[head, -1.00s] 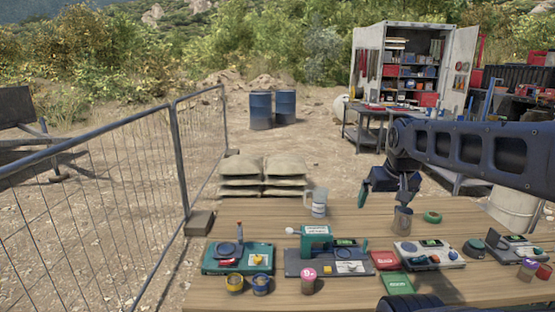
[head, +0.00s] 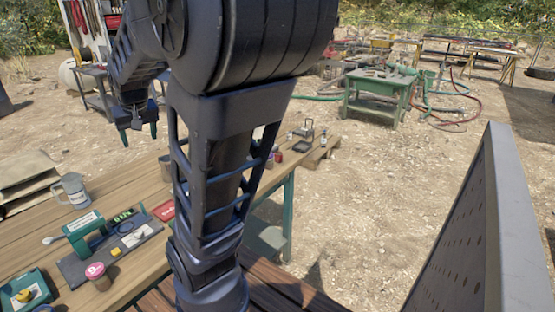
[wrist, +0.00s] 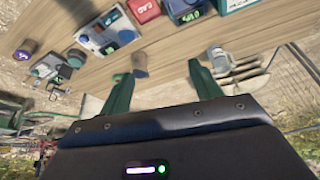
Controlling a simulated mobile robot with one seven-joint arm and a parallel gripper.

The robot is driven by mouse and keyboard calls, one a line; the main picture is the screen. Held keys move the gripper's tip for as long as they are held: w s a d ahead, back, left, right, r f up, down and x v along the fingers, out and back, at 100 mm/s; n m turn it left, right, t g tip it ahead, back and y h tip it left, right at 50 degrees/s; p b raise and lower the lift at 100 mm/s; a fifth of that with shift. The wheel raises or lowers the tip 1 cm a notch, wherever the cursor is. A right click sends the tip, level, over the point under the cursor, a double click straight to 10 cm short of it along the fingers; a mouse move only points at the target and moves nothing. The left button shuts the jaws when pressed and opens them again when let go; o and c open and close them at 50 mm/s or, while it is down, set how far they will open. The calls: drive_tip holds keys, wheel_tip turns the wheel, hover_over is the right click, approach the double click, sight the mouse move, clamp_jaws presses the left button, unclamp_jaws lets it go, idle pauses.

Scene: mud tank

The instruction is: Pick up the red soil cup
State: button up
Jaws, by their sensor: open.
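My gripper (head: 139,134) is open and empty above the far part of the wooden table (head: 105,198). Its two green fingers also show spread apart in the wrist view (wrist: 160,75). Beyond the fingers in the wrist view, nearer the left one, a plain brown cup (wrist: 139,65) stands on the table, apart from them. I cannot clearly identify the red soil cup now. In the head view, small reddish items (head: 277,156) show at the edge of my arm, mostly hidden. A pink-lidded cup (head: 97,275) stands at the table's near left.
A grey mug (head: 72,190), a green-topped device (head: 86,228) and a red box (head: 165,210) are on the table. The wrist view shows a purple-topped cup (wrist: 26,49) at far left. A grey perforated panel (head: 465,235) rises at right. My arm blocks the middle.

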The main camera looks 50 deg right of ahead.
drive_tip(key=w+d+f+m+h, duration=0.15)
drive_tip(key=w+d, duration=0.25)
drive_tip(key=d, duration=0.4)
drive_tip(key=w+d+f+m, duration=0.1)
drive_tip(key=w+d+m, duration=0.15)
drive_tip(key=d, duration=0.45)
drive_tip(key=m+g+h, duration=0.2)
drive_tip(key=m+g, duration=0.1)
drive_tip(key=m, duration=0.4)
hover_over(279, 155)
drive_tip(key=a, duration=0.2)
drive_tip(key=f, duration=2.6)
drive_tip(key=shift+w+d+f, duration=0.15)
drive_tip(key=shift+w+f, duration=0.05)
drive_tip(key=shift+f, duration=0.1)
drive_tip(key=shift+s+x, duration=0.2)
drive_tip(key=shift+x, duration=1.15)
drive_tip(key=shift+s+x, duration=0.15)
drive_tip(key=shift+x, duration=1.2)
drive_tip(key=c, duration=1.1)
drive_tip(key=shift+r, duration=0.1)
